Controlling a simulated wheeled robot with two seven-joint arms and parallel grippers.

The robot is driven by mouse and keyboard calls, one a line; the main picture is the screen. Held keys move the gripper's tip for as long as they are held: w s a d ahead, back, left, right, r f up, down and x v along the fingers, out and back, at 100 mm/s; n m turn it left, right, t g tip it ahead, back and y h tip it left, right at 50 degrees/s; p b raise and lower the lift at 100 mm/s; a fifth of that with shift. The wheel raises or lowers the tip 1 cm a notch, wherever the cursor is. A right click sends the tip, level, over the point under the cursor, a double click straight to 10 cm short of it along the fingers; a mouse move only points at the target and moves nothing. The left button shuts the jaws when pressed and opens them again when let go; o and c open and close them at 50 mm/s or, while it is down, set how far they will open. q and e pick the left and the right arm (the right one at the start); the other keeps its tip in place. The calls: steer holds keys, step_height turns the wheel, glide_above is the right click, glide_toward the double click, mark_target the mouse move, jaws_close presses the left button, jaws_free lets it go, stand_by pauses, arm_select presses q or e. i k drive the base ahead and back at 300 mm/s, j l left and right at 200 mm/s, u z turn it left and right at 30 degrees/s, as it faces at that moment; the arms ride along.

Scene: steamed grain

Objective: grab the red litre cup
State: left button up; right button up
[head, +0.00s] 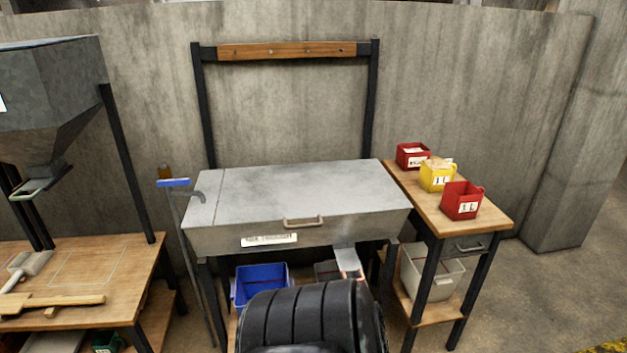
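A red cup (452,203) with a white label reading "1 L" stands upright near the front of the narrow wooden side table (428,207) at the right. A yellow cup (428,181) with a similar label stands just behind it and holds something pale. A second red cup (405,158) stands at the back of the same table; its label is too small to read surely.
A closed grey metal chest (300,195) with a front handle fills the middle, left of the side table. A grey bin (432,275) and a blue bin (262,283) sit below. A wooden bench (120,270) with tools and a hopper (50,85) are at the left. Floor at the right is clear.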

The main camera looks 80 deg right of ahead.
mark_target(461, 201)
steer(key=z, duration=3.75)
steer(key=i+j+z, duration=0.15)
steer(key=z, duration=0.3)
steer(key=i+j+z, duration=0.2)
steer(key=z, duration=0.3)
steer(key=i+j, duration=0.05)
steer(key=i, duration=0.05)
